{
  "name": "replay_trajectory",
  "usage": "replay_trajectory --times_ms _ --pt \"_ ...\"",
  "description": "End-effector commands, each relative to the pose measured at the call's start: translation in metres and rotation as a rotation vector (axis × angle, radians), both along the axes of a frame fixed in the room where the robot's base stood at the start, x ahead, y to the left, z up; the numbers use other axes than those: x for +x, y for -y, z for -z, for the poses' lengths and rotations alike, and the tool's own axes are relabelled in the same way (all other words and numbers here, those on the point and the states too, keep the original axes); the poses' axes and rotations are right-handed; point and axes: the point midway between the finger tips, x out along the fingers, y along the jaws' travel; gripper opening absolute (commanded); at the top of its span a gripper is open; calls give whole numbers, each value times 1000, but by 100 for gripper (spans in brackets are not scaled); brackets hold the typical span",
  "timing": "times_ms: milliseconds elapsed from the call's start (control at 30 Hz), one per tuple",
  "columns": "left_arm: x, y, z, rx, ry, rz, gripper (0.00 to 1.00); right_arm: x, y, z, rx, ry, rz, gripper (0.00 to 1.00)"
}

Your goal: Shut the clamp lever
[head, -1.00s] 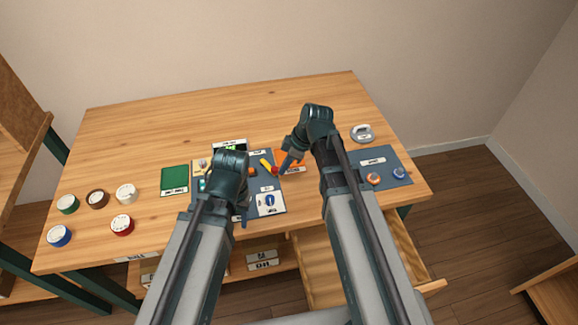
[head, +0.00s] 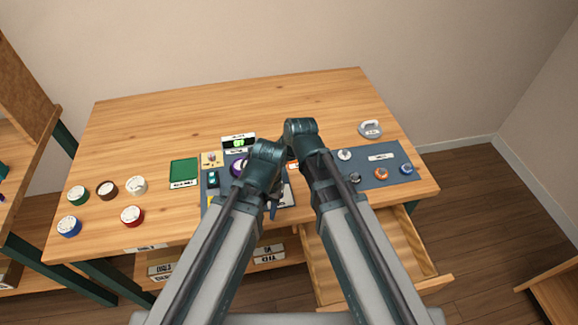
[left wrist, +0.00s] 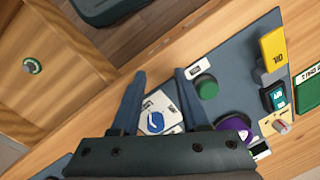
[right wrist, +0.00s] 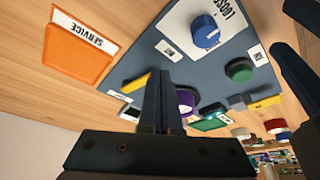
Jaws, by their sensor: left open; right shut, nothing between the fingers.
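The clamp lever appears to be the yellow bar (right wrist: 136,83) beside the orange tray in the right wrist view. Part of it is hidden behind my right fingers, and I cannot tell its angle. In the head view my arms cover that spot. My right gripper (right wrist: 156,76) is shut and empty, its tips close to the bar; I cannot tell whether they touch. My left gripper (left wrist: 160,73) is open and empty above the panel (left wrist: 235,60), its fingers on either side of the blue dial's white plate (left wrist: 157,108).
The panel also carries a green button (left wrist: 208,87), a purple knob (left wrist: 235,127) and a yellow block (left wrist: 272,48). An orange SERVICE tray (right wrist: 75,65) lies beside it. Several dials stand at the left, including a red one (head: 132,215). The table's back (head: 220,105) is clear.

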Motion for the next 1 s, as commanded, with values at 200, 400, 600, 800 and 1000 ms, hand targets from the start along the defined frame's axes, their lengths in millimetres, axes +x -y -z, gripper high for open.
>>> replay_trajectory --times_ms 200,400,600,800,1000 --pt "0 0 0 0 0 0 45 -1 -8 0 -1 -1 -2 0" --pt "0 0 0 0 0 0 45 -1 -8 0 0 -1 -4 0" --pt "0 0 0 0 0 0 45 4 -5 0 0 -1 -4 0" --pt "0 0 0 0 0 0 45 11 1 0 -1 -1 -2 0" --pt "0 0 0 0 0 0 45 12 2 0 -1 -1 -4 0"
